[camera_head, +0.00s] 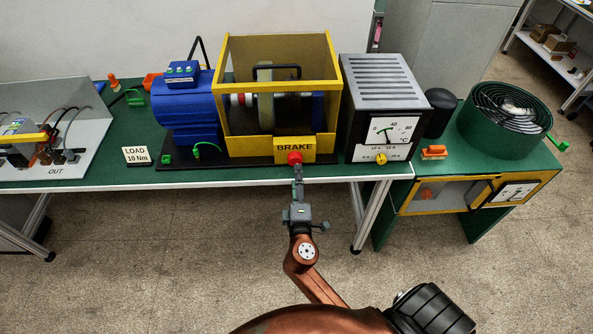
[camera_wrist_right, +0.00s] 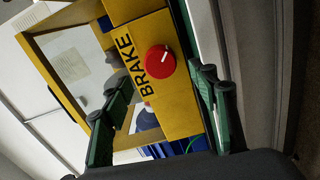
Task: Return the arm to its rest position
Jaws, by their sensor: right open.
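My right arm reaches up from the bottom of the head view to the front of the bench. Its gripper (camera_head: 297,184) is just in front of the red knob (camera_head: 294,158) on the yellow BRAKE panel (camera_head: 306,147). In the right wrist view the green fingers of this gripper (camera_wrist_right: 155,62) are spread wide. The red knob (camera_wrist_right: 160,59) shows between them, with its white mark visible, and no finger is seen touching it. I cannot tell how far the fingertips are from the panel. My left gripper is not in view.
The green bench (camera_head: 120,176) carries a blue motor (camera_head: 190,112), a yellow-framed brake guard (camera_head: 278,85) and a grey-topped heater-like box with a dial (camera_head: 378,90). A green round coil unit (camera_head: 505,118) stands right. The floor (camera_head: 180,260) before the bench is clear.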

